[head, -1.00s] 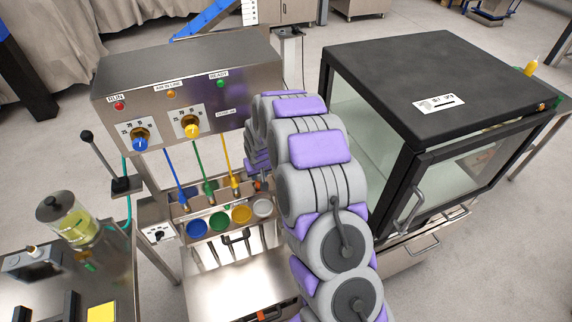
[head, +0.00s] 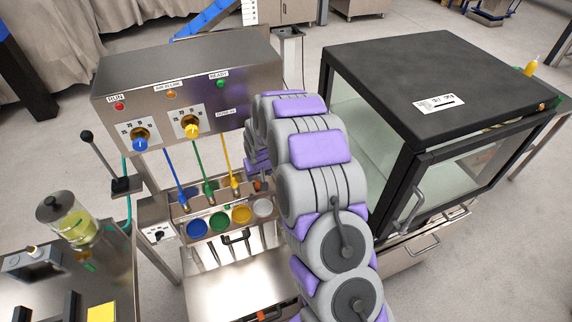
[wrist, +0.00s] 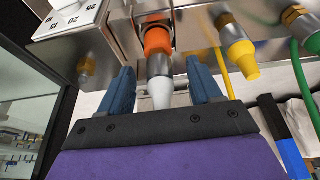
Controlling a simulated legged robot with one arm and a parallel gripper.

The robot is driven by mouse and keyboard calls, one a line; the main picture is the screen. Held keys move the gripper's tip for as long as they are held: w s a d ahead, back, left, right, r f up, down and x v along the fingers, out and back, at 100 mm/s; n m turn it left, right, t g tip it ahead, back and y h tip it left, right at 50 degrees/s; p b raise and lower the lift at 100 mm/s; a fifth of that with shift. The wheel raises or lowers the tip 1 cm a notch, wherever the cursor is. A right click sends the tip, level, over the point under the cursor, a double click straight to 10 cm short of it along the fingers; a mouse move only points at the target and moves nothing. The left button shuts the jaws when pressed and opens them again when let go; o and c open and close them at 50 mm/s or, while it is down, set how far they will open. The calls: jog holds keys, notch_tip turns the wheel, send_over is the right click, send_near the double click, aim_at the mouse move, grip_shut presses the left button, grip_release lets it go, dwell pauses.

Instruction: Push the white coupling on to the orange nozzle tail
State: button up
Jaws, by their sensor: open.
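In the wrist view the white coupling (wrist: 160,93), a white cone below a metal collar, stands between my gripper's blue fingers. The orange nozzle tail (wrist: 158,39) is right behind it, in line with the metal collar. The collar meets the orange part; how far it sits over it I cannot tell. My gripper (wrist: 163,84) is open, with a gap between each finger and the coupling. In the head view my own arm hides the gripper, the coupling and the nozzle tail.
A yellow-tipped fitting (wrist: 240,58) and a green hose (wrist: 301,65) are right of my fingers. A dial plate (wrist: 70,18) is at the upper left. In the head view a black-framed glass cabinet (head: 400,85) stands right of my arm, and colored cups (head: 219,221) sit left of it.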

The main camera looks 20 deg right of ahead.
jog(key=shift+r, duration=0.2)
jog(key=shift+s+r, duration=0.2)
jog(key=shift+r, duration=0.1)
jog(key=shift+p+v, duration=0.35)
jog(key=shift+v, duration=0.65)
jog(key=shift+s+r, duration=0.2)
jog(key=shift+r, duration=0.45)
jog(key=shift+r, duration=0.1)
jog(key=p+v, duration=0.2)
jog(key=v, duration=1.5)
jog(key=s+a+r+g+b, duration=0.1)
jog(key=s+r+g, duration=0.1)
jog(key=s, duration=1.8)
jog(key=s+a+r+g+b, duration=0.1)
jog(key=s+g, duration=0.2)
jog(key=s, duration=1.6)
jog(key=shift+s+a+r+g, duration=0.2)
jog(key=shift+s+r+g, duration=0.15)
jog(key=shift+r+g, duration=0.05)
